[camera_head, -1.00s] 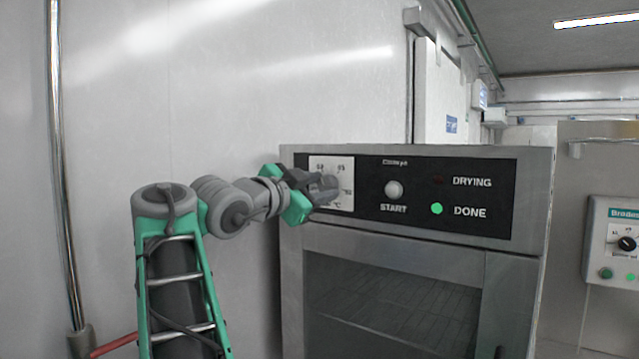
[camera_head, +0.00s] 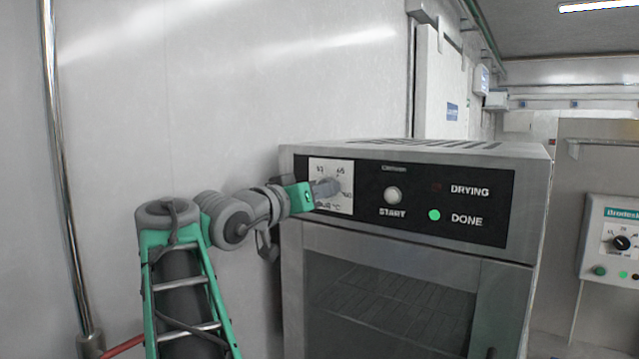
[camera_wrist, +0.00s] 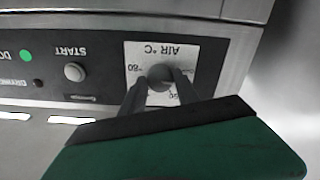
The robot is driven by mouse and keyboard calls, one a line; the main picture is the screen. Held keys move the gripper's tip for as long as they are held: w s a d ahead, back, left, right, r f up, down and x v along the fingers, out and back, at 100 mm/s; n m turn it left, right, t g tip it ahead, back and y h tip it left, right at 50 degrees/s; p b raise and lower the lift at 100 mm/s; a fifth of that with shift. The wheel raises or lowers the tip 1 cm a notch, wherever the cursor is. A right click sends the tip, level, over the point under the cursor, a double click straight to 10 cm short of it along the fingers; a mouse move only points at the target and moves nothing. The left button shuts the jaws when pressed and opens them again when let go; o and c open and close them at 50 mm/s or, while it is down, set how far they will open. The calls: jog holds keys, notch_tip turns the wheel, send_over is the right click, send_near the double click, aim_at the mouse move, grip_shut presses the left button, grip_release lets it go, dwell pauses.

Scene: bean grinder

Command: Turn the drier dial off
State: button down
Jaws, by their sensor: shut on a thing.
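The drier (camera_head: 400,235) is a steel cabinet with a black control panel. Its dial sits on a white scale plate (camera_head: 345,203) at the panel's left end. In the head view my gripper (camera_head: 322,188) reaches the plate from the left and hides most of the dial. In the wrist view, which is upside down, the grey round dial (camera_wrist: 160,77) lies between the two dark fingers of my gripper (camera_wrist: 160,88), which are shut on it. The plate reads "AIR °C". The dial's exact pointer angle is hard to tell.
The panel also has a round START button (camera_head: 393,195), an unlit DRYING lamp (camera_head: 436,188) and a green lit DONE lamp (camera_head: 434,215). A second control box (camera_head: 612,240) hangs at the far right. A plain wall stands behind my arm.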

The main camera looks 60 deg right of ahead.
jog(key=shift+n+p, duration=1.25)
jog(key=shift+n, duration=1.05)
jog(key=c, duration=0.9)
grip_release()
jog(key=w+a+b, duration=0.1)
jog(key=a, duration=0.6)
jog(key=shift+a, duration=0.35)
